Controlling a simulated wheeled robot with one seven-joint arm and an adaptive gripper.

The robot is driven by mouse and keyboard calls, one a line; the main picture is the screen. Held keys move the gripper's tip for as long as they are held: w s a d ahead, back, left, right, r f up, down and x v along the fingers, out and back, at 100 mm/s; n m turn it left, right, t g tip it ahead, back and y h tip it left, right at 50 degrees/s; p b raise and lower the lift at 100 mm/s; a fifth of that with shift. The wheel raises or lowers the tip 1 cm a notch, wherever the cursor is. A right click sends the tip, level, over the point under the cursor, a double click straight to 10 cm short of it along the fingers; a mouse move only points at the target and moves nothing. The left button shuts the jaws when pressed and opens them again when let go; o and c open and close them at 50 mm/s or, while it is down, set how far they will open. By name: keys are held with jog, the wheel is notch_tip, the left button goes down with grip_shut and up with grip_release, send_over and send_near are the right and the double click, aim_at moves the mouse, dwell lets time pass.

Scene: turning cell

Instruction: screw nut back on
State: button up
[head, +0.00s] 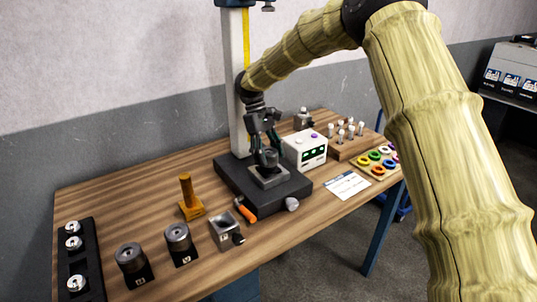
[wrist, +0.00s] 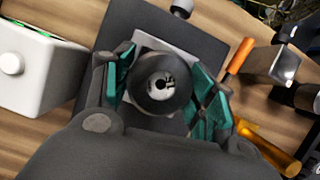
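A dark round part with a bright metal centre and a small hole (wrist: 162,84) sits upright on a square grey plate (wrist: 150,43). In the head view this part (head: 270,157) is on the black base of the measuring stand (head: 238,180). It may be the nut or a holder with the nut; I cannot tell. My gripper (head: 267,148) points down over it. In the wrist view the teal-padded fingers of my gripper (wrist: 163,90) stand on either side of the part, very near its edge. Whether they press on it is unclear.
Two round metal pieces on black blocks (head: 130,258) (head: 177,238), a small vise (head: 226,232) and an orange-handled tool (head: 246,208) lie in front. A yellow post (head: 187,194) is left. A white display box (head: 305,150) stands close right of my gripper. Coloured rings (head: 375,157) are farther right.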

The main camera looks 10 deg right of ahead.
jog(key=o, duration=0.5)
jog(key=shift+r, duration=0.2)
jog(key=shift+c, duration=0.2)
jog(key=shift+f, duration=0.1)
